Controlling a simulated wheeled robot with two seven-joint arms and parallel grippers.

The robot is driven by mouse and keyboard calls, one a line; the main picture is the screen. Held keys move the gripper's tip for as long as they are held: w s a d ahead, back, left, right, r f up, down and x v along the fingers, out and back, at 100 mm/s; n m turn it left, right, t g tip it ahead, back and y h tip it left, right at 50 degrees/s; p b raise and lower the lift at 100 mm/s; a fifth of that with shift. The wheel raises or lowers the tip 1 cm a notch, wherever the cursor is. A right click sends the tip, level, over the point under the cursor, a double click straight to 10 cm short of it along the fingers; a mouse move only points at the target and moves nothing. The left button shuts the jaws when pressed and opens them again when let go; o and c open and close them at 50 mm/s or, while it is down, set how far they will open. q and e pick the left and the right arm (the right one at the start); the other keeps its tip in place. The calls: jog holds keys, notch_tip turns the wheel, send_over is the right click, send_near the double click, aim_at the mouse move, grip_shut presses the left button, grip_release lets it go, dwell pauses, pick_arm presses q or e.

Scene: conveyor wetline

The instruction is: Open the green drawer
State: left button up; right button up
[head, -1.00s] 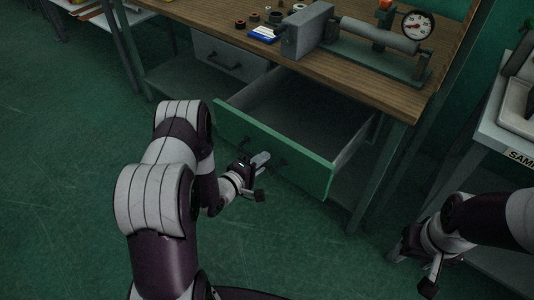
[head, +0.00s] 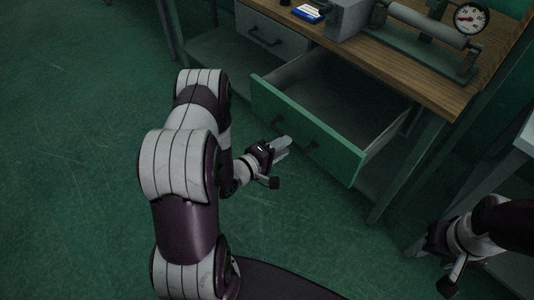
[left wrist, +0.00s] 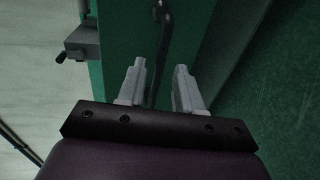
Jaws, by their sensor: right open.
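The green drawer (head: 335,142) is pulled well out of the bench, and its empty grey inside shows in the head view. In the left wrist view, the handle (left wrist: 164,45) runs as a dark bar in line with the gap between the two fingers of the left gripper (left wrist: 160,72). The fingers are apart; I cannot tell whether they touch the handle. My right gripper (head: 420,247) is at the lower right, away from the drawer.
A grey drawer (head: 271,38) is shut, left of the green one. The wooden bench top (head: 420,85) holds a dial gauge (head: 470,18) on a grey fixture and a blue-and-white box (head: 309,13). A bench leg (head: 408,165) stands right of the drawer. Green floor is clear at left.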

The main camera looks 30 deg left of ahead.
pick_arm(q)
jog(key=v, duration=0.8)
jog(key=shift+s+p, duration=0.3)
